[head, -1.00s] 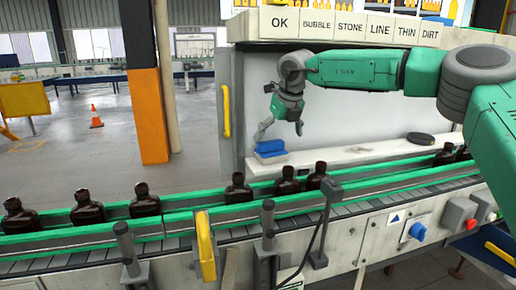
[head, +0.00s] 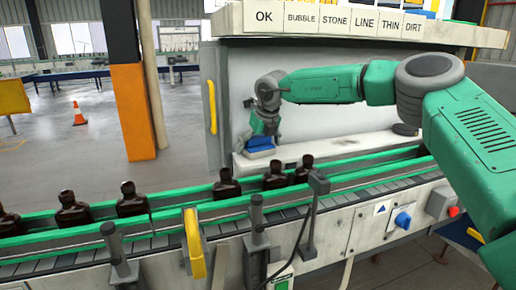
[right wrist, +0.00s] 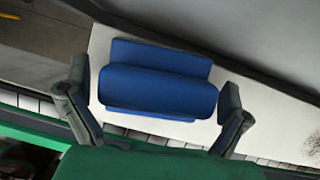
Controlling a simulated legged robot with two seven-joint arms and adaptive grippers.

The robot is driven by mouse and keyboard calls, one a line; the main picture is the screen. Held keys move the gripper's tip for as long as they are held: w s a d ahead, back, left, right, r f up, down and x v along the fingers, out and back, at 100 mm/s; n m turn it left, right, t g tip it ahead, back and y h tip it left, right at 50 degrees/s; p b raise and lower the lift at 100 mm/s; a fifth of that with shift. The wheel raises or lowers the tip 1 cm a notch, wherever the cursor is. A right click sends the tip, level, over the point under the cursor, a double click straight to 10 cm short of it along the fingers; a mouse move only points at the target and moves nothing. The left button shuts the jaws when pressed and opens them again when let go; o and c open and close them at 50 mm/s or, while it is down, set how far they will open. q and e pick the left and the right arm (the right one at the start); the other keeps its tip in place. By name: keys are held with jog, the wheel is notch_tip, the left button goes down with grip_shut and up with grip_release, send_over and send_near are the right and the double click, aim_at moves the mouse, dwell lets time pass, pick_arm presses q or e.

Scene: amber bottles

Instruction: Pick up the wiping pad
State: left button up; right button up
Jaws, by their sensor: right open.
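The wiping pad (head: 260,144) is blue and sits on the left end of the white shelf (head: 330,149) behind the conveyor. In the right wrist view the blue pad (right wrist: 158,88) lies between my two fingers, with pale shelf surface visible around it. My right gripper (head: 262,136) points down at the pad from above. In the right wrist view the right gripper (right wrist: 155,112) is open, one finger on each side of the pad, with gaps between fingers and pad. Part of the pad is hidden behind the gripper in the head view. My left gripper is not in view.
A conveyor with green rails (head: 350,183) runs in front of the shelf and carries several amber bottles (head: 274,176). A dark round object (head: 405,129) sits at the shelf's right end. A panel with a yellow handle (head: 212,107) stands left of the shelf.

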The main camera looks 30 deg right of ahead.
aim_at(259, 136)
jog(key=c, duration=1.2)
jog(key=shift+s+r, duration=0.15)
jog(key=shift+r, duration=0.3)
jog(key=r, duration=0.6)
jog(key=shift+s+a+r, duration=0.1)
jog(key=shift+s+r, duration=0.1)
jog(key=s+a+b, duration=0.1)
jog(key=s+a, duration=0.1)
jog(key=s, duration=0.7)
jog(key=s+a+b, duration=0.2)
jog(key=s, duration=0.7)
jog(key=shift+s+a, duration=0.25)
jog(key=shift+s, duration=0.15)
